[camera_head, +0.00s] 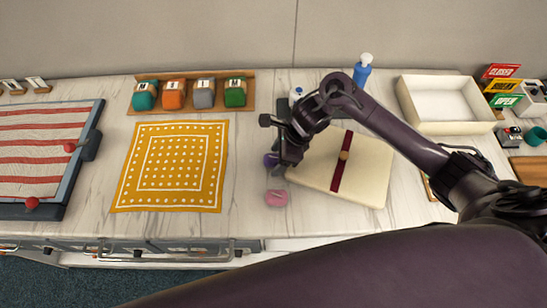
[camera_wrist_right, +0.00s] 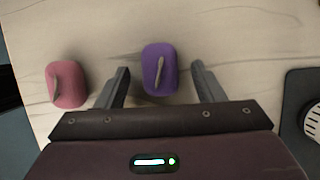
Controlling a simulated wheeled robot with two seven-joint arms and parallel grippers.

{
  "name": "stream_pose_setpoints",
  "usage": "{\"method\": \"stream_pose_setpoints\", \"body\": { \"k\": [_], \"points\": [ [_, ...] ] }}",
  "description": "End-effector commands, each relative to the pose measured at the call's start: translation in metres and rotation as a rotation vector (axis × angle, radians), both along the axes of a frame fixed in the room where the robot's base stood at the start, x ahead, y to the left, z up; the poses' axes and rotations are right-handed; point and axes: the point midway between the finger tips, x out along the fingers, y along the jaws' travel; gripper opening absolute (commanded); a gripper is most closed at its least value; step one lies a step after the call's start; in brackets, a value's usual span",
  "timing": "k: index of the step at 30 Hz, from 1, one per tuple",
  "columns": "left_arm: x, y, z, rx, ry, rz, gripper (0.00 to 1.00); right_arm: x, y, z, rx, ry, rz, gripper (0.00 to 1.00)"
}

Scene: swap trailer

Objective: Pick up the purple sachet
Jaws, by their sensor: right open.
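The purple sachet (camera_head: 270,160) lies on the marble counter, partly covered by my right gripper (camera_head: 281,168) in the head view. In the right wrist view the purple sachet (camera_wrist_right: 159,72) shows whole, with a thin grey strip on top. It sits in line with the gap between the two fingers of my right gripper (camera_wrist_right: 160,80), with clear space on both sides. The right gripper is open and empty. Whether the fingertips are down at the sachet's height I cannot tell. My left gripper is not in view.
A pink sachet (camera_head: 276,198) lies close by, just outside one finger; it also shows in the right wrist view (camera_wrist_right: 67,84). A yellow dotted cloth (camera_head: 125,190) lies left. A cream tray (camera_head: 402,97) stands back right.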

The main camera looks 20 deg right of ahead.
Motion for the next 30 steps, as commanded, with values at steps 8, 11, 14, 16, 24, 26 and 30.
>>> {"method": "stream_pose_setpoints", "body": {
  "k": [8,11,14,16,24,26,30],
  "points": [
    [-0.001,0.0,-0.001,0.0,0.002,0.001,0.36,0.0,0.0,0.0,0.0,0.0,0.0,0.4],
    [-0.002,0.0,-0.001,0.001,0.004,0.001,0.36,0.0,0.0,0.0,0.0,0.0,0.0,0.26],
    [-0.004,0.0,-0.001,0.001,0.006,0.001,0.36,0.0,0.0,0.0,0.0,0.0,0.0,0.14],
    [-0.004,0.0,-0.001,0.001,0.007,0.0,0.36,0.0,0.0,0.001,0.0,0.0,0.0,0.14],
    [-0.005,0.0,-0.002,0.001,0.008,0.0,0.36,0.001,0.0,0.005,0.0,-0.002,0.0,0.14],
    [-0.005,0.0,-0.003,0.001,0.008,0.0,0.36,0.001,0.0,0.009,0.001,-0.003,0.002,0.14],
    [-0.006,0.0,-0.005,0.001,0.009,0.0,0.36,0.002,0.0,0.027,0.001,-0.007,0.002,0.14]
  ]
}}
